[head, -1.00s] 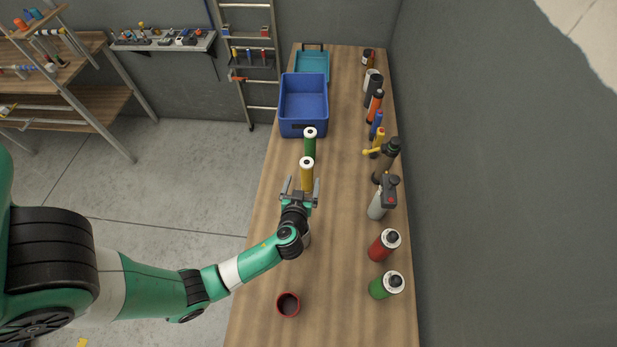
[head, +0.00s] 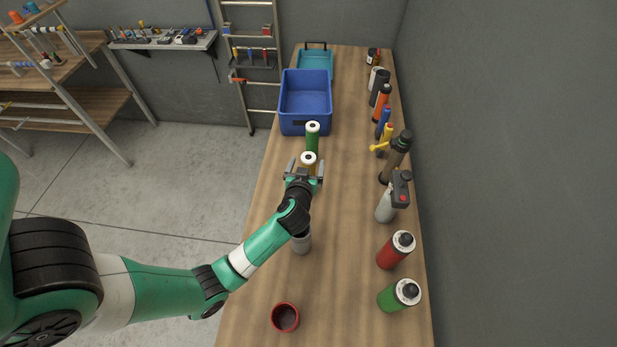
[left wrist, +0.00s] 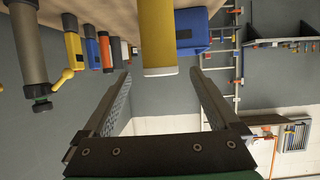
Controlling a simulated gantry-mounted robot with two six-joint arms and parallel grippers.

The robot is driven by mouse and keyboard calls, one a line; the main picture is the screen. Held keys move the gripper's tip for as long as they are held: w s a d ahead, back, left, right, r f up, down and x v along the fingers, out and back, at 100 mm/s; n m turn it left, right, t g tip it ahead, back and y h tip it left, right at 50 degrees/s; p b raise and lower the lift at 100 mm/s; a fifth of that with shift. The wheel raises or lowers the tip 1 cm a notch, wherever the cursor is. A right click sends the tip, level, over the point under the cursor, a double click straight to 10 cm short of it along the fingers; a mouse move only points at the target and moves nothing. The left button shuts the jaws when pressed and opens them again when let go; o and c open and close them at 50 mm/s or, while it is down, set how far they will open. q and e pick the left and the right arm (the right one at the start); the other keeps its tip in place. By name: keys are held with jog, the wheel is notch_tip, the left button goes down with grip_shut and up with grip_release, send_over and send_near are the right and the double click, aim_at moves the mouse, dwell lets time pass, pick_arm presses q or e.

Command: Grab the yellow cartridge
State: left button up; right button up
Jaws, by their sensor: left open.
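The yellow cartridge (head: 308,162) with a white top stands upright on the workbench in the head view. It also shows in the left wrist view (left wrist: 157,35), hanging down from the top between the finger lines. My left gripper (head: 304,170) is open around the cartridge's upper part in the head view, a finger on each side. In the left wrist view my left gripper (left wrist: 160,88) has wide gaps to the cartridge on both sides. My right gripper is not in view.
A green cartridge (head: 312,138) stands just behind the yellow one, before the blue bin (head: 305,121). A grey cylinder (head: 301,243) stands under my left forearm, and a red cup (head: 285,317) nearer. Bottles and tools line the right wall, including a red bottle (head: 395,250).

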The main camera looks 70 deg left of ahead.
pick_arm(q)
jog(key=x, duration=0.4)
jog(key=shift+f, duration=0.25)
jog(key=shift+s, duration=0.1)
grip_shut()
